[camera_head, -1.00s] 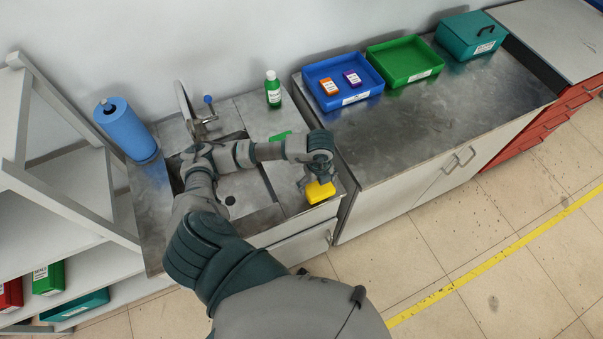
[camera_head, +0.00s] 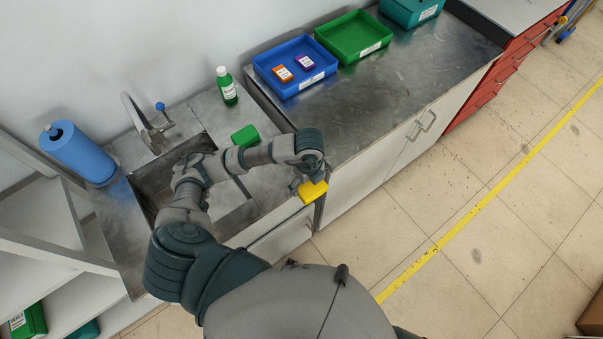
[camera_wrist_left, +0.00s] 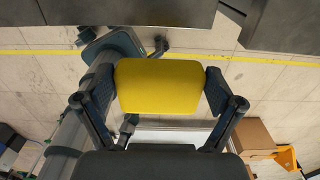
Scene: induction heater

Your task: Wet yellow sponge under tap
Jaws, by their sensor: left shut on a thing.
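The yellow sponge (camera_head: 312,192) is held in my left gripper (camera_head: 306,184), at the front right edge of the sink unit. The left wrist view shows the sponge (camera_wrist_left: 160,86) squeezed between the two fingers of the gripper (camera_wrist_left: 160,92). The metal tap (camera_head: 150,132) with a blue knob stands at the back of the sink basin (camera_head: 152,190), left of the gripper and well apart from the sponge. My left arm crosses over the basin and hides part of it. My right gripper is not in view.
A green sponge (camera_head: 245,135) and a green bottle (camera_head: 227,86) stand on the counter right of the basin. A blue paper roll (camera_head: 78,152) stands left of the tap. Blue (camera_head: 318,77) and green (camera_head: 370,50) trays sit on the adjoining worktop. A white shelf (camera_head: 40,215) is at left.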

